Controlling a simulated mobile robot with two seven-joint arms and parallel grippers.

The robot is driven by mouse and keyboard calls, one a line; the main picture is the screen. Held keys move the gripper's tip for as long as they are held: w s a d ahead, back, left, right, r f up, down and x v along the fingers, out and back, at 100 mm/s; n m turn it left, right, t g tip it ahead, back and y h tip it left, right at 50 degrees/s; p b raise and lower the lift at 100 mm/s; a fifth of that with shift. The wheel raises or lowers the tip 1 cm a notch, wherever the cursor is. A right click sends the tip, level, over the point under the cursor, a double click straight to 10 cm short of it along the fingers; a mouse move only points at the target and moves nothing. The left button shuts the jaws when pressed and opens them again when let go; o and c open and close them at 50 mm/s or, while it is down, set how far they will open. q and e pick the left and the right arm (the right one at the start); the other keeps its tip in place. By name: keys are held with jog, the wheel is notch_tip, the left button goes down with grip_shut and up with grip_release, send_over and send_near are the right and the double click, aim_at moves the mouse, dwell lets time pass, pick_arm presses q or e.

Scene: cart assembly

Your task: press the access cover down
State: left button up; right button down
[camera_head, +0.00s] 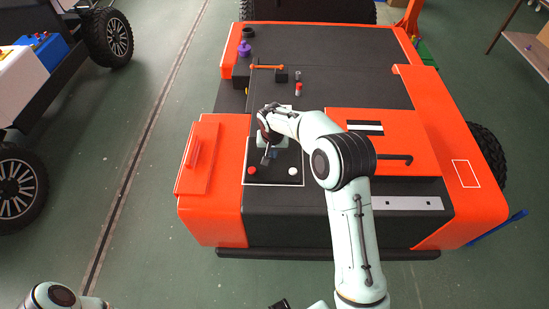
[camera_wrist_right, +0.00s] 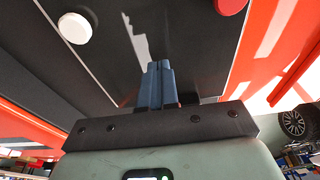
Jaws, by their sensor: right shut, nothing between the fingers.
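The orange vehicle body has a flat orange panel (camera_head: 385,132) with a black handle, right of my right arm, and a raised orange piece with a bar handle (camera_head: 195,155) at its left edge. I cannot tell for sure which is the access cover. My right gripper (camera_head: 269,155) is over the black control panel (camera_head: 259,177), left of the flat orange panel. Its blue fingers (camera_wrist_right: 156,85) are shut and empty in the right wrist view, pointing toward the panel. Whether they touch it is unclear. My left gripper is not in view.
The control panel has a red button (camera_head: 252,170) and a white button (camera_head: 292,171). A purple knob (camera_head: 245,48), an orange-handled bar (camera_head: 267,67) and a small red-topped part (camera_head: 298,88) stand farther back. Open floor (camera_head: 135,190) lies to the left.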

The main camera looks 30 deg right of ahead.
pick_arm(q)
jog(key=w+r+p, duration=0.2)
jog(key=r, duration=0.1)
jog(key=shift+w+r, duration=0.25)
pick_arm(e)
notch_tip(320, 180, up, 7)
jog(key=shift+w, duration=0.15)
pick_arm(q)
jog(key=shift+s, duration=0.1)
pick_arm(e)
jog(key=shift+f, duration=0.1)
